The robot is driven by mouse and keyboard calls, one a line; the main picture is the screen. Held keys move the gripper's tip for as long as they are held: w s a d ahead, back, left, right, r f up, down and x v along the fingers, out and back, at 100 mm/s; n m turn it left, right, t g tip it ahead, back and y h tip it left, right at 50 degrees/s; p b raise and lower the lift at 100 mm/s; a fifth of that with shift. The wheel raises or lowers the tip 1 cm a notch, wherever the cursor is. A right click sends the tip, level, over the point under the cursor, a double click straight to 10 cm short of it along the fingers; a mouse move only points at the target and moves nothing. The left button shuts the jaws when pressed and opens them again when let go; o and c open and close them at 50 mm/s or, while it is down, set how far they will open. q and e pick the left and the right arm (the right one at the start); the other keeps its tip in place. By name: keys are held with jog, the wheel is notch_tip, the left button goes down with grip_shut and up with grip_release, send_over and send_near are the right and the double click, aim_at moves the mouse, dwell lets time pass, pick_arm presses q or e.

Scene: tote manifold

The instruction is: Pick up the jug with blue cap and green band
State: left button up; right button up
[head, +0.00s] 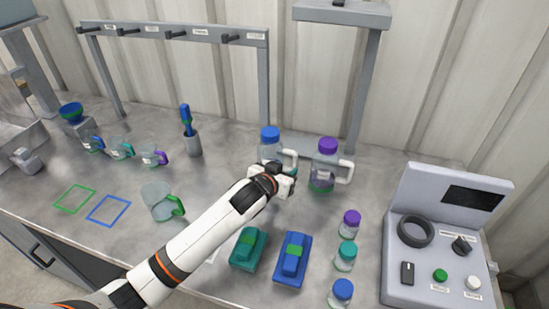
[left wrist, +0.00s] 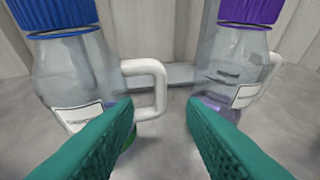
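The jug with a blue cap (head: 270,145) stands upright on the bench, its lower part hidden behind my left gripper (head: 284,183). In the left wrist view the jug (left wrist: 75,75) fills the left side, with a white handle (left wrist: 160,85) on its right. A bit of green shows low on it; the rest of its band is hidden by the left finger. My left gripper (left wrist: 160,106) is open and empty. The handle shows between and beyond its fingertips; I cannot tell whether they touch. My right gripper is not in view.
A purple-capped jug (head: 326,165) stands just right of the blue-capped one. A control box (head: 440,270) is at right. A grey rack (head: 265,80) stands behind.

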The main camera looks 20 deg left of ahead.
aim_at(294, 162)
pick_arm(q)
jog(key=shift+p+x, duration=0.45)
jog(key=shift+x, duration=2.75)
jog(key=shift+r, duration=0.1)
grip_shut()
